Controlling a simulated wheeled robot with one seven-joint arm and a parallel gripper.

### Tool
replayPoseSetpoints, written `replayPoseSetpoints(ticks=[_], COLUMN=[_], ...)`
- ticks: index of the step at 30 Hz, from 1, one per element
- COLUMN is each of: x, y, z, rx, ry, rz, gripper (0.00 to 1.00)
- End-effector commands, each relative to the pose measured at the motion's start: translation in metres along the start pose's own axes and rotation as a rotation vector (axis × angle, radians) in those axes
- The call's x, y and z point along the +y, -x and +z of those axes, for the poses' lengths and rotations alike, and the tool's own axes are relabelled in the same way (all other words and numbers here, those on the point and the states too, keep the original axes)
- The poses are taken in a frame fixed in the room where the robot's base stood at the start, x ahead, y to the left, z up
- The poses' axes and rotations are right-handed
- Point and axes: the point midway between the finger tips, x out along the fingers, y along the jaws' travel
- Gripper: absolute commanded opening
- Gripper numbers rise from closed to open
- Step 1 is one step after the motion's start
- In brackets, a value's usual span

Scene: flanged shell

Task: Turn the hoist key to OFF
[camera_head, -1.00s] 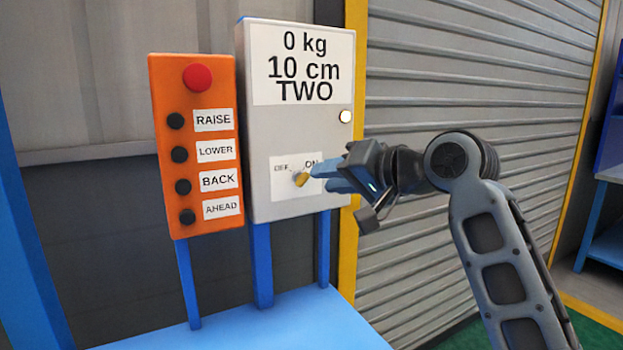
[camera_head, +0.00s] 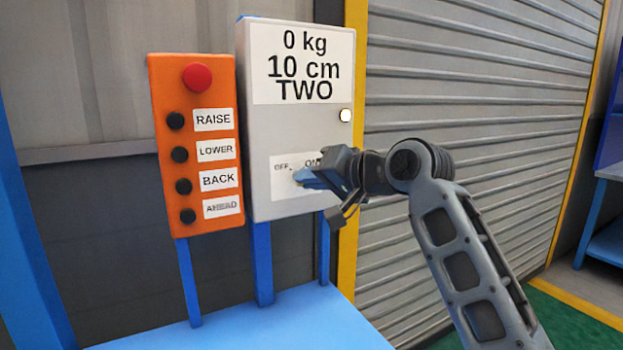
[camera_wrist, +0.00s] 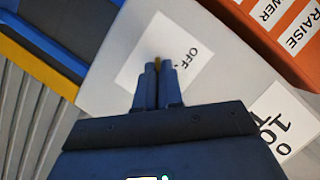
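The grey hoist box (camera_head: 258,120) carries a white plate (camera_head: 283,198) marked OFF on the left and ON on the right. My gripper (camera_head: 300,177) is at this plate, its blue fingers covering the key in the head view. In the wrist view the fingers of my gripper (camera_wrist: 158,66) are close together, with a small yellow piece of the hoist key (camera_wrist: 158,60) showing between their tips. They appear shut on it. The OFF label (camera_wrist: 181,57) lies just beyond the tips; the key's exact angle is hidden.
An orange panel (camera_head: 208,222) with a red knob and several black buttons stands left of the box. A round lamp (camera_head: 345,115) on the box looks white. A blue table (camera_head: 250,325) lies below. A ribbed shutter (camera_head: 460,90) is behind my arm.

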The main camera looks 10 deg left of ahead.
Motion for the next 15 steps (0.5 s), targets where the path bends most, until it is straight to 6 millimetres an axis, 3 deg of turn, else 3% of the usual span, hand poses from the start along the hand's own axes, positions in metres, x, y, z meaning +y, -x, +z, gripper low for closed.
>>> replayPoseSetpoints(ticks=[15], x=[-0.0001], y=[0.0002], z=[-0.0002], rx=[0.000], ry=[0.014], rz=[0.006], gripper=[0.00])
